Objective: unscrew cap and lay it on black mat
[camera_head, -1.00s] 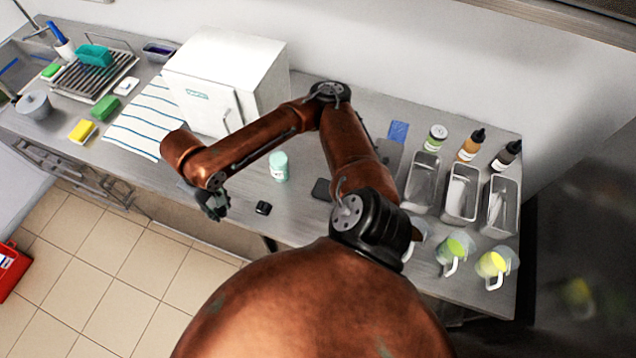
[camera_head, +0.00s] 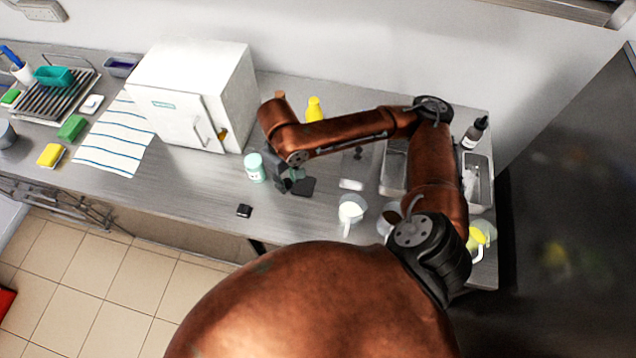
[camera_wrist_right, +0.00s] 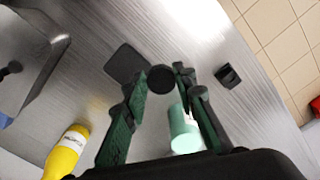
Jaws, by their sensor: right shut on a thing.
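My right gripper (camera_head: 284,181) is just right of the mint jar (camera_head: 255,167), above the counter near the black mat (camera_head: 303,186). In the right wrist view its fingers (camera_wrist_right: 160,80) are closed on a dark round cap (camera_wrist_right: 160,78). The cap appears beside the corner of the mat (camera_wrist_right: 125,63); its height above the counter is unclear. The jar (camera_wrist_right: 183,130) shows partly behind one finger. A yellow bottle (camera_head: 315,108) stands behind my arm and also shows in the wrist view (camera_wrist_right: 66,152). My left gripper is not in view.
A small black object (camera_head: 244,210) lies near the counter's front edge. A white box-shaped machine (camera_head: 190,95) stands behind the jar. A white cup (camera_head: 351,210) and metal pans (camera_head: 394,165) are to the right. The counter front left of the jar is clear.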

